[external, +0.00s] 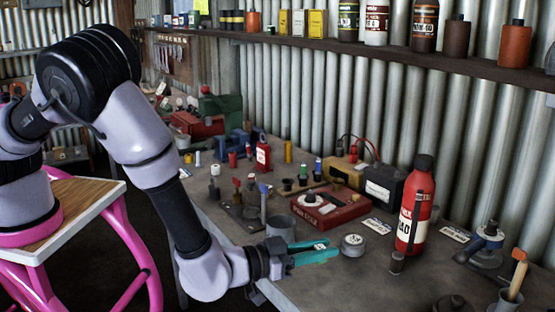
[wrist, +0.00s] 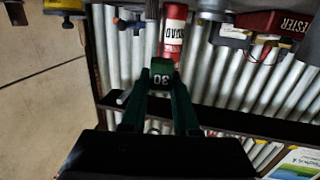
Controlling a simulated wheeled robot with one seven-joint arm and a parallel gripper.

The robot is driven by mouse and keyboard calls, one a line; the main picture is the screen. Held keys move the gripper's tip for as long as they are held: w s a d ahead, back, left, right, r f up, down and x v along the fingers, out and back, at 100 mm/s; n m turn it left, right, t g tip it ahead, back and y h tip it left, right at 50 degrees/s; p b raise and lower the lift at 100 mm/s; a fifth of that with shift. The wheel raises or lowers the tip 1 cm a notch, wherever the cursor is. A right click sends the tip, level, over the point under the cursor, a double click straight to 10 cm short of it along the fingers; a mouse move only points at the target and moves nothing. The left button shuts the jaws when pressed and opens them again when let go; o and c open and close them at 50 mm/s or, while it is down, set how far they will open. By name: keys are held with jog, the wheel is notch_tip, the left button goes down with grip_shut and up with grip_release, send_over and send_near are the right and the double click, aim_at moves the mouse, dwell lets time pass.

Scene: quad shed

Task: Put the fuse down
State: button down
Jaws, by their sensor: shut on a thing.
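My gripper (external: 318,252) has teal-green fingers and reaches in from the left, low over the front part of the workbench (external: 235,205). In the wrist view my gripper (wrist: 161,82) is shut on a small dark green fuse (wrist: 161,78) marked "30", held between the fingertips. In the external view the fuse is hard to tell from the fingers. I cannot tell whether it touches the bench.
A round grey tin (external: 353,245) lies just right of the fingertips. A tall red bottle (external: 413,215) stands further right. Bare bench shows in front of the tin.

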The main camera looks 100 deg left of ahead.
notch_tip(320, 180, up, 2)
jog(key=shift+s+d+r+h, duration=0.1)
jog(key=shift+h, duration=0.2)
jog(key=s+d+m+t+h, duration=0.1)
jog(key=s+d+m+h, duration=0.2)
jog(key=s, duration=0.3)
jog(key=s+d+m+t+h, duration=0.2)
jog(key=s+d+m+h, duration=0.1)
jog(key=s+h, duration=0.3)
jog(key=shift+s+d+r+m, duration=0.4)
jog(key=shift+s+d, duration=0.1)
jog(key=shift+s, duration=0.2)
jog(key=w+a+n+y, duration=0.2)
jog(key=w+y, duration=0.1)
jog(key=w, duration=0.1)
jog(key=w+a+n+g+y, duration=0.1)
jog(key=w+a+n+y, duration=0.1)
jog(key=w+y, duration=0.1)
jog(key=w+a+n+g+y, duration=0.1)
jog(key=w+a+n+y, duration=0.1)
jog(key=w, duration=0.4)
jog(key=shift+a+f+y, duration=0.25)
jog(key=shift+a+y, duration=0.05)
jog(key=shift+y, duration=0.1)
jog(key=shift+w+a+f+n+g+y, duration=0.1)
jog(key=shift+w+a+n+g+y, duration=0.2)
jog(key=shift+w+n+g+y, duration=0.15)
jog(key=shift+s, duration=0.1)
